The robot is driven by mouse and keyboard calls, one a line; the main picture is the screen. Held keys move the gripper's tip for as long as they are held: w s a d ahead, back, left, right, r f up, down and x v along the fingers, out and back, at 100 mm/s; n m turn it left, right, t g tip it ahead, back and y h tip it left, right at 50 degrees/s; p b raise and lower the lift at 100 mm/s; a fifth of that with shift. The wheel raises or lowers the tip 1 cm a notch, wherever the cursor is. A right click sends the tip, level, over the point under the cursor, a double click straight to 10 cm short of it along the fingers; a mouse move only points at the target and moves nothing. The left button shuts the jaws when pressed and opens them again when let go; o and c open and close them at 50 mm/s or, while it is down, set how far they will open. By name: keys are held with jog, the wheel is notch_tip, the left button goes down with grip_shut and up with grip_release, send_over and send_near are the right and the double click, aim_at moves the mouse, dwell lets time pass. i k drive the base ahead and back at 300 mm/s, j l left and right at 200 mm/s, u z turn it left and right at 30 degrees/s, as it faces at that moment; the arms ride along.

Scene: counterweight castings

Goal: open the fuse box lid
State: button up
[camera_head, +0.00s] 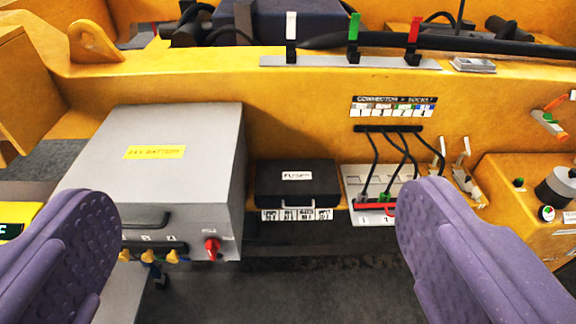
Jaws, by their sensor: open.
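The fuse box (296,183) is a small black box with a white "FUSES" label on its lid. It sits in the middle of the view against the yellow frame, and its lid looks shut. A light-coloured handle (298,203) is at its front edge, above a row of white labels. My gripper (258,235) shows as two purple padded fingers, wide apart and empty, at the lower left and lower right. The fuse box lies beyond them, between the fingers in the picture, and neither finger touches it.
A large grey battery box (180,125) with a red knob (212,248) stands left of the fuse box. A connector panel (378,180) with black cables (405,155) is close on the right. A yellow control box (505,190) is farther right. Dark floor (320,285) shows in front.

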aim_at(313, 182)
jog(key=i+z, duration=0.3)
jog(key=i, duration=0.2)
jog(key=i+z, duration=0.3)
jog(key=i, duration=0.25)
